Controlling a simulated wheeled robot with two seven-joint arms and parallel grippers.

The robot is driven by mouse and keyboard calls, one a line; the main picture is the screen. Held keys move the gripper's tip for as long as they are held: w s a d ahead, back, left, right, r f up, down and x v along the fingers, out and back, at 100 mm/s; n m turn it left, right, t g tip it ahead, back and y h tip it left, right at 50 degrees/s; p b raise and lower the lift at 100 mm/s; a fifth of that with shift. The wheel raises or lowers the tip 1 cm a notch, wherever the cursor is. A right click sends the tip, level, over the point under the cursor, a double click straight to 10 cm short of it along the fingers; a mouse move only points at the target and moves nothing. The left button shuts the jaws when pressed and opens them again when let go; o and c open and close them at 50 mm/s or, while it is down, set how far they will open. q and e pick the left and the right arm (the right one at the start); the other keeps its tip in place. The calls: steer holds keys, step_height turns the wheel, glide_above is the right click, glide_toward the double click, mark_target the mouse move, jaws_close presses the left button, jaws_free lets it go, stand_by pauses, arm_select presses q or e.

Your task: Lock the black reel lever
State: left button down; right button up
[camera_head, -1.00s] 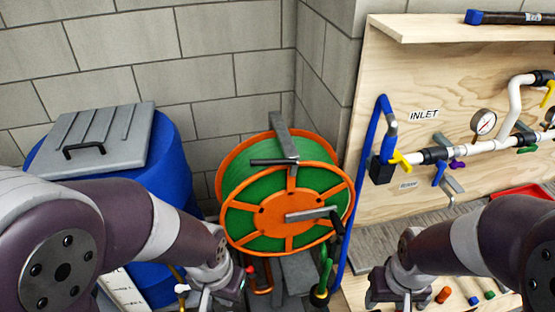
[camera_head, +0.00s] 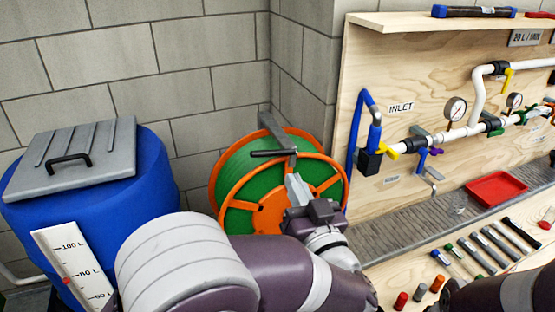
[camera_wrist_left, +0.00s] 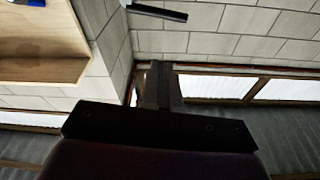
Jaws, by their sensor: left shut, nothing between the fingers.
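The hose reel (camera_head: 232,175) has orange rims and green hose and stands in the corner. The black reel lever (camera_head: 272,153) is a short bar lying roughly level across the top of the reel, at its grey bracket (camera_head: 272,130). My left gripper (camera_head: 294,182) is shut and empty, just below and right of the lever, in front of the reel face. In the left wrist view the shut fingers (camera_wrist_left: 160,85) point up the picture, and a dark bar (camera_wrist_left: 157,12), likely the lever, lies beyond, apart from them. My left arm hides the reel's lower part and crank. My right gripper is out of view.
A blue barrel (camera_head: 150,185) with a grey lid (camera_head: 75,155) stands left. A wooden panel with pipes, gauges and an inlet valve (camera_head: 372,158) stands right of the reel. A red tray (camera_head: 495,188) and several tools lie on the bench at right.

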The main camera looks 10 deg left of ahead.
mark_target(273, 153)
arm_select(q)
steer(key=a+f+p+x, duration=0.1)
steer(key=f+p+x, duration=0.1)
steer(key=x, duration=0.7)
steer(key=shift+w+a+f, duration=0.15)
steer(key=shift+w+f, duration=0.1)
steer(key=shift+f, duration=0.05)
steer(key=n+b, duration=0.1)
steer(key=b, duration=0.1)
steer(key=f+n+b, duration=0.1)
steer(key=shift+w+a+f+n+b, duration=0.1)
steer(key=shift+a+f+n+b, duration=0.15)
steer(key=shift+n+b, duration=0.15)
